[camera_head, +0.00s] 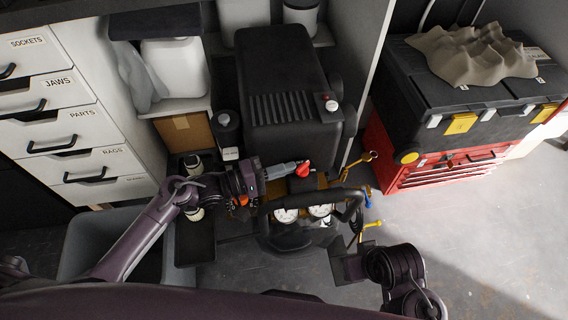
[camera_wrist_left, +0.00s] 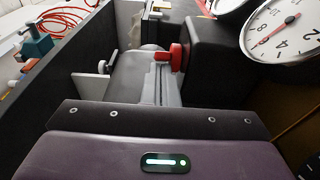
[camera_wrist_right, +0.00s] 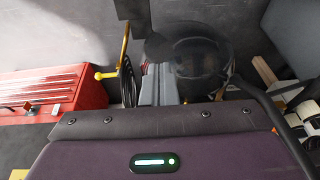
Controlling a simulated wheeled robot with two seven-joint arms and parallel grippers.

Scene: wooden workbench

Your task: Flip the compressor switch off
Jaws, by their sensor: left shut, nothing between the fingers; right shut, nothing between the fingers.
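The black compressor (camera_head: 282,90) stands in the middle of the head view, with two white gauges (camera_head: 286,215) on its front. A red switch lever (camera_head: 303,169) sits beside a small black box (camera_head: 301,184) above the gauges. My left gripper (camera_head: 297,166) is shut and empty, its tips right at the red lever. In the left wrist view the red lever (camera_wrist_left: 178,57) shows at the tips against the black box (camera_wrist_left: 210,62); I cannot tell whether they touch. My right gripper (camera_wrist_right: 161,84) is shut and empty, low beside the compressor's front right.
A red toolbox (camera_head: 440,170) with a black case on top stands at the right. White labelled drawers (camera_head: 65,100) and a grey bin (camera_head: 95,235) are at the left. A yellow-handled valve (camera_head: 372,224) and a black handle bar stick out near the gauges. The floor at lower right is clear.

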